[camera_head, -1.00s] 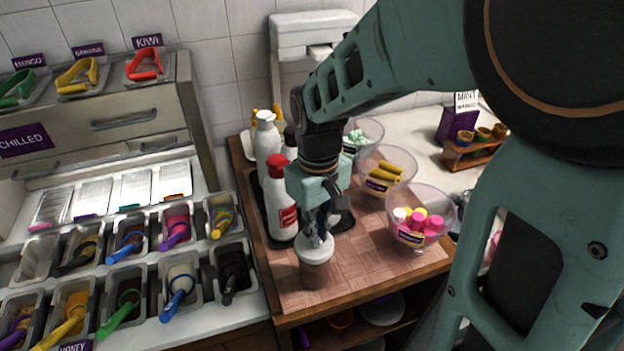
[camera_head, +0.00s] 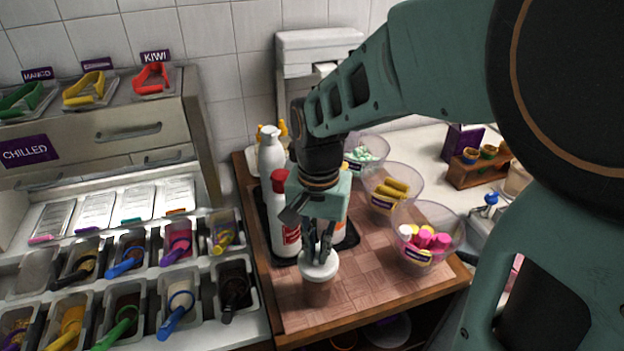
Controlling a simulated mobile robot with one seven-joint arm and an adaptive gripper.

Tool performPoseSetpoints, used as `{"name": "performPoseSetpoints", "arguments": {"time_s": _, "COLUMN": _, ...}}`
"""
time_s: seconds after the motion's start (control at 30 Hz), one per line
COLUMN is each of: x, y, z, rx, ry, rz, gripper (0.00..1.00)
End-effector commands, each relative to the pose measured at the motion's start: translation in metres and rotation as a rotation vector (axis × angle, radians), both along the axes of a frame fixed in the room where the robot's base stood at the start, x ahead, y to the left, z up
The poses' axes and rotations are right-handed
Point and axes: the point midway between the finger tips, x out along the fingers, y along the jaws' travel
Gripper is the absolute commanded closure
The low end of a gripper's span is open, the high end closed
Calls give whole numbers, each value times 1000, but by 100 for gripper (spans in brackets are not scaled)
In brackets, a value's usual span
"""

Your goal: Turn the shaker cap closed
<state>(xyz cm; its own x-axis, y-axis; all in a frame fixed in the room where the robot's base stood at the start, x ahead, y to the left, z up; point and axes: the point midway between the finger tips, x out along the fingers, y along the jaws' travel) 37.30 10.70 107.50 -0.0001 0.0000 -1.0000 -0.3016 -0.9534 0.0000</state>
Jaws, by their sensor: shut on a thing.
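The shaker (camera_head: 318,293) stands upright near the front left of the wooden board, with a brown body. Its white cap (camera_head: 319,268) is on top. My gripper (camera_head: 318,254) points down from above, with its dark fingers shut on the cap. The fingertips hide part of the cap's top, and I cannot tell how far the cap is turned.
A white bottle with a red top (camera_head: 283,215) and a white pump bottle (camera_head: 270,152) stand close behind. A clear bowl of pink and yellow sweets (camera_head: 428,232) is to the right. Topping tubs (camera_head: 180,297) fill the left counter. The board's front right (camera_head: 390,285) is clear.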

Motion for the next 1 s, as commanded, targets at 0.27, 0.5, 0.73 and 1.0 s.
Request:
{"name": "performPoseSetpoints", "arguments": {"time_s": 0.27, "x": 0, "y": 1, "z": 0, "rx": 0, "ry": 0, "rz": -148, "gripper": 100}}
{"name": "performPoseSetpoints", "arguments": {"time_s": 0.5, "x": 1, "y": 1, "z": 0, "rx": 0, "ry": 0, "rz": -204, "gripper": 100}}
{"name": "performPoseSetpoints", "arguments": {"time_s": 0.73, "x": 1, "y": 2, "z": 0, "rx": 0, "ry": 0, "rz": -214, "gripper": 100}}
{"name": "performPoseSetpoints", "arguments": {"time_s": 1.0, "x": 1, "y": 1, "z": 0, "rx": 0, "ry": 0, "rz": -213, "gripper": 87}}
